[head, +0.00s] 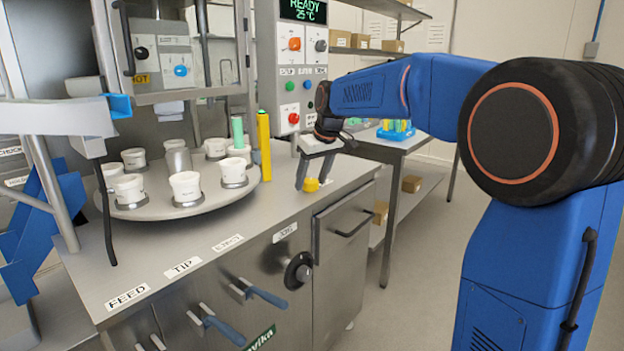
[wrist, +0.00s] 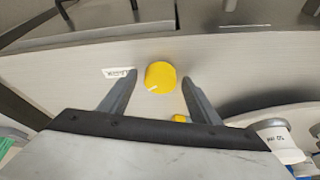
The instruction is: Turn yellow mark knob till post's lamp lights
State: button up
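The yellow knob (head: 311,184) sits on the steel counter near its front right corner. In the wrist view the round yellow knob (wrist: 160,75) shows a short white mark on its lower left. My gripper (head: 312,186) is open above the knob, one finger on each side. In the wrist view the gripper (wrist: 160,79) shows a gap between each finger and the knob. A tall yellow post (head: 264,145) stands upright on the counter left of the gripper.
A round turntable (head: 165,207) with several white cups stands left of the posts. A green-topped post (head: 237,132) is close to the yellow one. A control panel (head: 302,60) rises behind. A white label (wrist: 118,72) lies beside the knob. A drawer handle (head: 352,226) juts out below.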

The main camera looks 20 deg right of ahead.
jog(key=v, duration=1.7)
jog(key=shift+s, duration=0.2)
jog(key=shift+d+r, duration=0.1)
jog(key=shift+r, duration=0.05)
jog(key=s+d+f+m, duration=0.2)
jog(key=s+f, duration=1.3)
jog(key=s, duration=0.3)
jog(key=s+d+f+m+h, duration=0.1)
jog(key=s+d+f+m, duration=0.1)
jog(key=s+f, duration=1.3)
jog(key=s, duration=0.3)
jog(key=shift+s+f+t+h, duration=0.2)
jog(key=shift+s+t+h, duration=0.1)
jog(key=shift+t, duration=0.1)
jog(key=shift+d, duration=0.1)
jog(key=shift+c, duration=0.6)
